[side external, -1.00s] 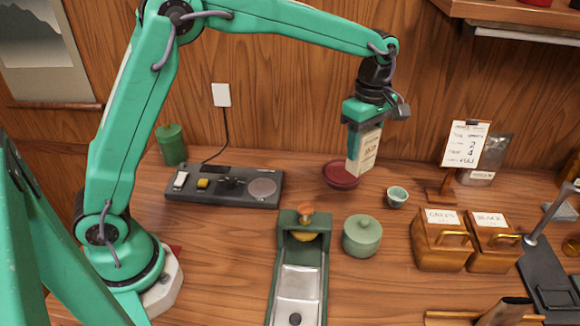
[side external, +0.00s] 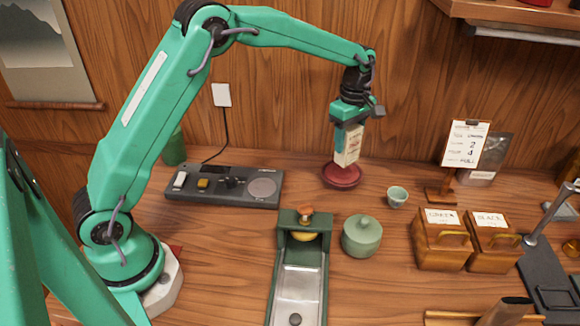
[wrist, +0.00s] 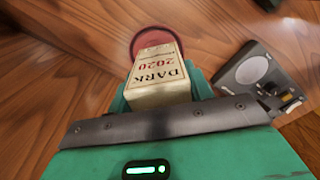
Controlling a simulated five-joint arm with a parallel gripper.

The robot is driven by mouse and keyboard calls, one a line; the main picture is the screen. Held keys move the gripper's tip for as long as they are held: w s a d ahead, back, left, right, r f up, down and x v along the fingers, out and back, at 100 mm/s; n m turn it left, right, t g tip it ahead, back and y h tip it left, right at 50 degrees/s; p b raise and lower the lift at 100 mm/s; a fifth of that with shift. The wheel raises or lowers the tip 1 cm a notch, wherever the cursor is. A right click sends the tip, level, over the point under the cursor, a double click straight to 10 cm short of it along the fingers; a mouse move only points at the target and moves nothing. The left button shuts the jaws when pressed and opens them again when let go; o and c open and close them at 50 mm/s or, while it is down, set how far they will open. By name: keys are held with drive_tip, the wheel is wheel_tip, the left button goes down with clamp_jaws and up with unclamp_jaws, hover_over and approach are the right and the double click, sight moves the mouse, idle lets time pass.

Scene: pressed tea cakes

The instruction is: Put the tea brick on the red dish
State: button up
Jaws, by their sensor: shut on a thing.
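The tea brick (side external: 347,146) is a pale upright block with red print. In the wrist view the tea brick (wrist: 158,79) shows the words "DARK 2020". My gripper (side external: 349,123) is shut on its upper part and holds it upright. The red dish (side external: 342,178) is directly below the brick in the side view, with the brick's lower end over its middle. I cannot tell whether the brick touches the dish. In the wrist view the red dish (wrist: 150,38) shows beyond the brick, partly hidden by it.
A dark control panel (side external: 222,187) lies left of the dish, and a small pale cup (side external: 397,196) stands close on its right. A green lidded pot (side external: 362,236) and a green press (side external: 299,270) stand in front. The wooden wall is close behind.

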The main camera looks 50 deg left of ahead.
sight(345, 150)
drive_tip(key=shift+w+a+f, duration=0.6)
drive_tip(key=shift+a, duration=0.25)
drive_tip(key=shift+f, duration=2)
drive_tip(key=shift+f, duration=0.2)
drive_tip(key=o, duration=1)
drive_tip(key=shift+o, duration=0.2)
drive_tip(key=shift+r, duration=0.1)
wheel_tip(345, 150, up, 12)
drive_tip(key=shift+f, duration=0.1)
drive_tip(key=shift+r, duration=0.2)
drive_tip(key=shift+s+r, duration=0.1)
